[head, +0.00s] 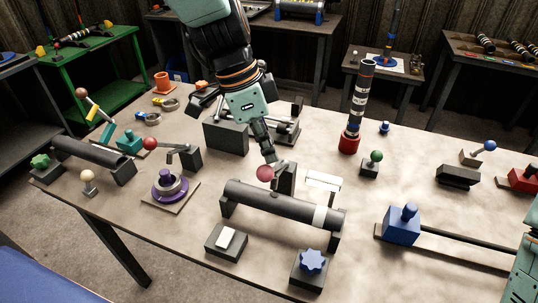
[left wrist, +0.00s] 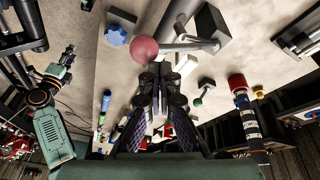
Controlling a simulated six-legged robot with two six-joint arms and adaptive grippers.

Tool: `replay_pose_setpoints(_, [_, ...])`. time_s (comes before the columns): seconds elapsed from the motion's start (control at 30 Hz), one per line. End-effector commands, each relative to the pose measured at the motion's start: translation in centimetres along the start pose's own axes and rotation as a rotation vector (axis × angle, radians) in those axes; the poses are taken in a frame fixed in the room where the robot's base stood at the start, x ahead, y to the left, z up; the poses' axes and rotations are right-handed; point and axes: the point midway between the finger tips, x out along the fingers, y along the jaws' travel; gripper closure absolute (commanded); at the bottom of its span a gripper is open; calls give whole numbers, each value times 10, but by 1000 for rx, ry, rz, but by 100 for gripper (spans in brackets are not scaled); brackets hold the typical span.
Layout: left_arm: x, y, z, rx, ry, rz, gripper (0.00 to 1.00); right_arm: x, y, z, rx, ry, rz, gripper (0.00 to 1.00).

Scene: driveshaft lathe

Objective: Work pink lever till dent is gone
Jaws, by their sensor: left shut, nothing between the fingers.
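The pink lever's ball (head: 265,173) stands beside a dark block (head: 285,178) behind a long dark shaft (head: 270,201). In the left wrist view the pink ball (left wrist: 145,50) sits on a grey rod reaching to a pivot on the right. My left gripper (head: 270,158) is shut and empty, its tips just above and behind the ball. In the left wrist view its fingertips (left wrist: 161,80) are close to the ball; contact cannot be told. The shaft rests on two supports and has a white band; no dent can be made out. My right gripper (left wrist: 64,60) is small, with unclear fingers.
A blue star knob (head: 312,262) and a white-topped block (head: 228,240) stand in front of the shaft. A purple disc fixture (head: 170,187) is left. A striped upright shaft (head: 358,105) stands behind right.

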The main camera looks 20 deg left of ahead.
Motion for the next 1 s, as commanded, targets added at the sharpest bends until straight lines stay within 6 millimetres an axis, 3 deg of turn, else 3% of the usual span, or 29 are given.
replay_pose_setpoints(1.0, [8,6,6,1,-1,0,100,9,0,0,0,0,0,60])
